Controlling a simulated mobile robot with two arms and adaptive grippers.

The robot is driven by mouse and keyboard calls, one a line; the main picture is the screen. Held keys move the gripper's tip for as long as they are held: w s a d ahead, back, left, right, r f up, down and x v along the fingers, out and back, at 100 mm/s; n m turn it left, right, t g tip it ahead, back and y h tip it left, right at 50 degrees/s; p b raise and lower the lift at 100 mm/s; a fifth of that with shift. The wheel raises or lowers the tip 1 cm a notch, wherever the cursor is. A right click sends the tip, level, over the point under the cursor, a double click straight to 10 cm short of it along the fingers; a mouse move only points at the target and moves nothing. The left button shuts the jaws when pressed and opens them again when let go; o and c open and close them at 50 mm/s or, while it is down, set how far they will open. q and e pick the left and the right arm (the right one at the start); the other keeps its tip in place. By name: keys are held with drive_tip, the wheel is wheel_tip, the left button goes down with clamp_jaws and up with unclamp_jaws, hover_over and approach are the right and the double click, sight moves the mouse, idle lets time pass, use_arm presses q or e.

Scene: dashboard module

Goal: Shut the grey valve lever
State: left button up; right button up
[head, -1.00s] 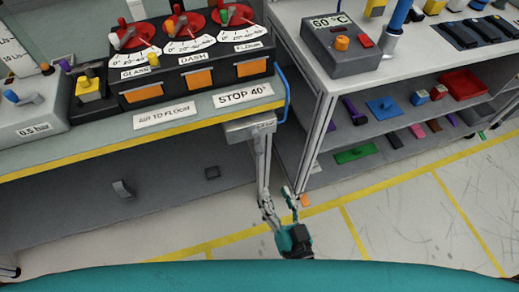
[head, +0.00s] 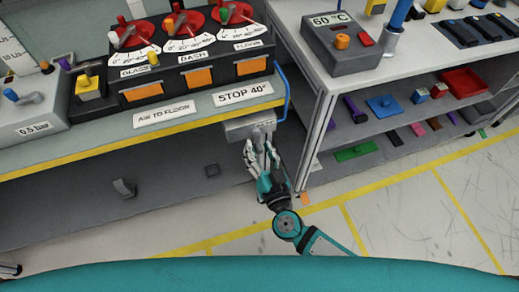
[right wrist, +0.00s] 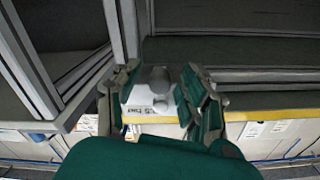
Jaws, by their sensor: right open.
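A light grey box (head: 248,127) is fixed under the front edge of the bench, below the "STOP 40°" label. In the right wrist view the same box (right wrist: 137,98) has a label and a grey rounded lever (right wrist: 159,80) on its face. My right gripper (head: 261,150) reaches up to just below and in front of this box. Its fingers are open. In the right wrist view the fingers (right wrist: 157,95) stand on either side of the lever and box; I cannot tell whether they touch it. My left gripper is out of view.
The bench edge has a yellow strip (head: 110,155). On the bench stands a black module with red dials (head: 180,25). A blue hose (head: 286,95) runs by the bench corner. A shelf unit (head: 312,140) with several coloured parts stands to the right. The floor in front is clear.

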sight(237, 135)
clamp_jaws()
idle(0.3)
drive_tip(key=a+r+m, duration=0.1)
drive_tip(key=m, duration=0.3)
drive_tip(key=s+a+r+m+p, duration=0.1)
drive_tip(key=a+m, duration=0.1)
drive_tip(key=m, duration=0.3)
drive_tip(key=a+r+m, duration=0.1)
drive_tip(key=m, duration=0.3)
drive_tip(key=shift+s+a+p, duration=0.2)
drive_tip(key=shift+s+p, duration=0.05)
drive_tip(key=shift+p, duration=0.1)
drive_tip(key=shift+a+r+m, duration=0.1)
drive_tip(key=shift+r+m, duration=0.4)
drive_tip(key=shift+m, duration=0.75)
drive_tip(key=shift+a+r+m, duration=0.1)
drive_tip(key=shift+r+m, duration=0.35)
drive_tip(key=shift+m, duration=0.8)
drive_tip(key=shift+r, duration=0.1)
unclamp_jaws()
